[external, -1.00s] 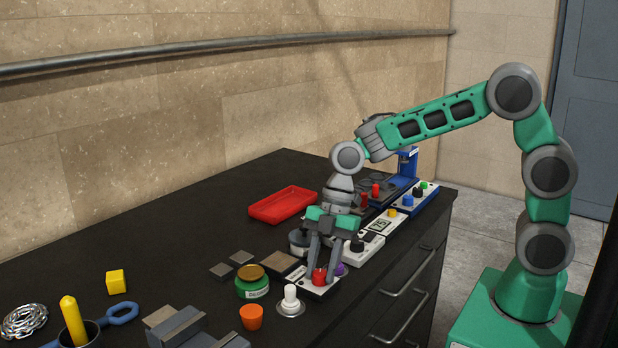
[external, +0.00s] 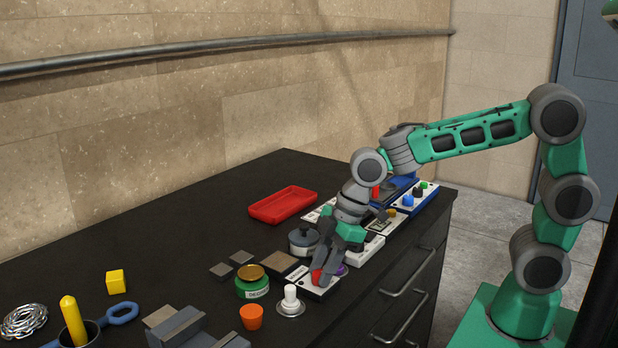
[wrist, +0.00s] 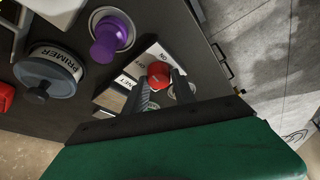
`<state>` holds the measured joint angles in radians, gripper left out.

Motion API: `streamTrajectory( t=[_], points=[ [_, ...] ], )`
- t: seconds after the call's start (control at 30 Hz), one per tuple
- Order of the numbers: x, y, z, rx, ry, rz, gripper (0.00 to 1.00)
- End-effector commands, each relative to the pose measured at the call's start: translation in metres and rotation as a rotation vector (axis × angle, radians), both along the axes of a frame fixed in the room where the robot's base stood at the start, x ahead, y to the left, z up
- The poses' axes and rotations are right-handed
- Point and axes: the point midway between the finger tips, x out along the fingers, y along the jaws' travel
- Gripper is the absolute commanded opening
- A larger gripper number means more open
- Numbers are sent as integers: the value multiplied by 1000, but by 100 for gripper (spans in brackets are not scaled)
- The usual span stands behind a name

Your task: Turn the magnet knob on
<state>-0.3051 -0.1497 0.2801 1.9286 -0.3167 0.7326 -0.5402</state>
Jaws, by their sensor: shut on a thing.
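A red knob (external: 317,277) sits on a white labelled box (external: 314,291) near the front edge of the black bench. My gripper (external: 323,272) reaches down onto it and is shut on the red knob. The fingers hide part of the knob and of the box face. The full label is too small to read.
A purple knob (wrist: 110,36) stands close beside the box. A primer pot (wrist: 48,75), a green jar (external: 252,284), a white-topped plunger (external: 291,302) and an orange cup (external: 251,317) are nearby. A red tray (external: 283,206) lies farther back.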

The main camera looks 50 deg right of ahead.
Motion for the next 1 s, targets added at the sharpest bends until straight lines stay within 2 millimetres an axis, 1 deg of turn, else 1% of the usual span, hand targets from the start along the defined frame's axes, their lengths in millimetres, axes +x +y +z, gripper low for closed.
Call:
streamTrajectory(
  t=[0.03, 0.6, 0.8, 1.0],
  points=[
    [-1, 1, -2, 0, -3, -39, 0],
    [-1, 4, 0, 1, -2, -570, 0],
    [-1, 4, 1, 0, 0, -719, 0],
    [-1, 4, 0, 0, -1, -820, 0]
  ],
)
